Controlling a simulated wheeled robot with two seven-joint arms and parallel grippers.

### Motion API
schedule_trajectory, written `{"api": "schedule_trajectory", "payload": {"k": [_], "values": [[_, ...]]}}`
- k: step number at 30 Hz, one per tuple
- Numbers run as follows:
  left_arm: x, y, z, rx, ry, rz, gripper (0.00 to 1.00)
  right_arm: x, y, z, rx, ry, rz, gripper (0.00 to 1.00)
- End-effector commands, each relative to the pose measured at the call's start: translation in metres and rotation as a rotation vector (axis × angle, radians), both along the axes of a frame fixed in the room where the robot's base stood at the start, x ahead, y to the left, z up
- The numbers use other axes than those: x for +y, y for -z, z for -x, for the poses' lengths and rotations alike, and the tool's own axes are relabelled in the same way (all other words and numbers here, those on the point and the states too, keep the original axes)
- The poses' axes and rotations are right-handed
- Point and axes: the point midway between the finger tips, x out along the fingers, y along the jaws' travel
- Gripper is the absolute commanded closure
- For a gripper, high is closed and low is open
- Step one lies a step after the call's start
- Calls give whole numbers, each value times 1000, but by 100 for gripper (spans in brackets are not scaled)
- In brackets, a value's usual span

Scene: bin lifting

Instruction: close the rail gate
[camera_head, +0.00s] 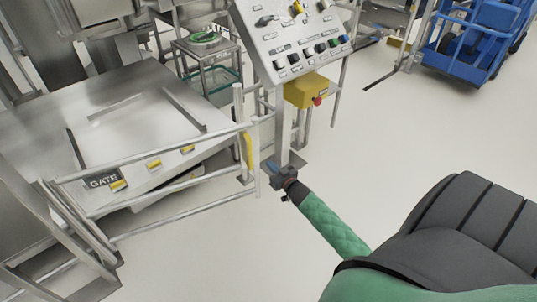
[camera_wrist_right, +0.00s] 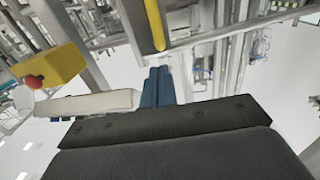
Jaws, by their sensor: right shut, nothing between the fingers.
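The rail gate (camera_head: 180,157) is a frame of pale metal tubes. It spans from the stair-side post at the left to near an upright post (camera_head: 239,108) in the middle of the head view. A yellow grip (camera_head: 249,150) is on its free end; it also shows at the top of the wrist view (camera_wrist_right: 155,24). I cannot tell whether the gate end meets the post. My right gripper (camera_head: 270,167) is just right of the gate end, its blue fingertips (camera_wrist_right: 157,85) together and empty, close to the yellow grip. My left gripper is not in view.
A "GATE" label (camera_head: 104,180) shows behind the rails. A control panel (camera_head: 293,42) stands behind my right gripper, with a yellow box (camera_head: 310,90) and red button below it. A blue cart (camera_head: 475,40) is at upper right. The floor in front is clear.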

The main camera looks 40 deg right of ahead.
Motion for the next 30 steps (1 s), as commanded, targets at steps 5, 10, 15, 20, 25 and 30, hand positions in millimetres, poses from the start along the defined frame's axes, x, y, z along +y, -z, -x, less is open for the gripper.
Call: {"api": "schedule_trajectory", "payload": {"k": [5,10,15,20,25,30], "values": [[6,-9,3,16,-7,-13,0,0,-2,-25,-1,0,2,100],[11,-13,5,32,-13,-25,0,-1,-2,-49,-1,0,2,100],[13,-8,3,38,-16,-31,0,-1,-2,-72,-1,-1,2,100],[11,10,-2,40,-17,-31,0,-1,-2,-94,-1,-1,2,100],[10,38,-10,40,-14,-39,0,-1,-1,-113,0,-1,1,100],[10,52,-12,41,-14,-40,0,-2,0,-124,0,-1,3,100]]}}
